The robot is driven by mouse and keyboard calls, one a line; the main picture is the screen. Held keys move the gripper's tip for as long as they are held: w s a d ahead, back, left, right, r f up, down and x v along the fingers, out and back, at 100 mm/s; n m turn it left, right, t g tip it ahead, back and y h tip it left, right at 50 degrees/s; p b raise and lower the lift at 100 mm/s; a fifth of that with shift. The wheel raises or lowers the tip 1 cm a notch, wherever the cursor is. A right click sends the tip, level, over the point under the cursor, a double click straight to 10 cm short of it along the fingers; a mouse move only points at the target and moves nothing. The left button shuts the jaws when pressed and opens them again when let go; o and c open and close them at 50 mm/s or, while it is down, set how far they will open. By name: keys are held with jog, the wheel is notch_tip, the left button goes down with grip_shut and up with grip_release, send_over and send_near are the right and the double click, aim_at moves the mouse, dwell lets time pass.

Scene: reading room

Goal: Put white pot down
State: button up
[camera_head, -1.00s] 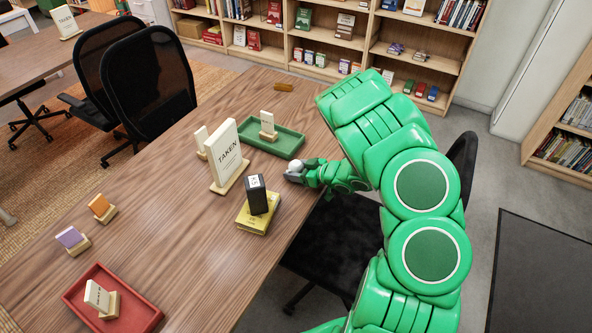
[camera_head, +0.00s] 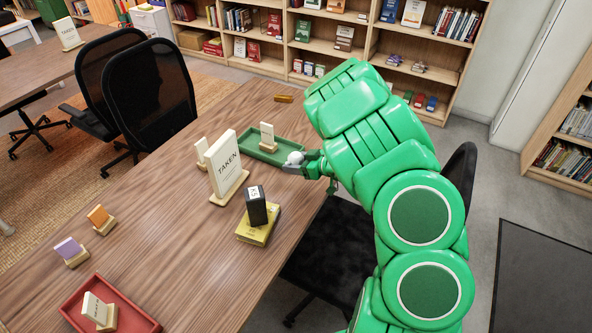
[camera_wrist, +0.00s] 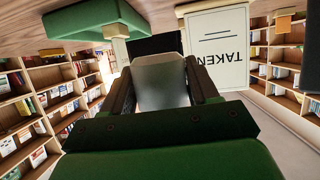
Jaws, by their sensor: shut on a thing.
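The white pot (camera_head: 294,157) is a small pale, rounded thing at the tip of my arm. My gripper (camera_head: 299,165) is shut on it at the right edge of the wooden table, by the near right end of the green tray. The wrist view shows the pot (camera_wrist: 162,82) as a grey-white block between the two dark fingers of my gripper (camera_wrist: 160,88). The pot's underside is hard to make out, so I cannot tell whether it touches anything.
The green tray (camera_head: 288,140) holds an upright card (camera_head: 267,135). Left of my gripper stands a "TAKEN" sign (camera_head: 225,165). A dark box (camera_head: 256,206) stands on a yellow book (camera_head: 259,233). A red tray (camera_head: 135,318) lies nearer. Bare tabletop (camera_head: 170,225) lies between.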

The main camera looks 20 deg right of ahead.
jog(key=shift+r, duration=0.65)
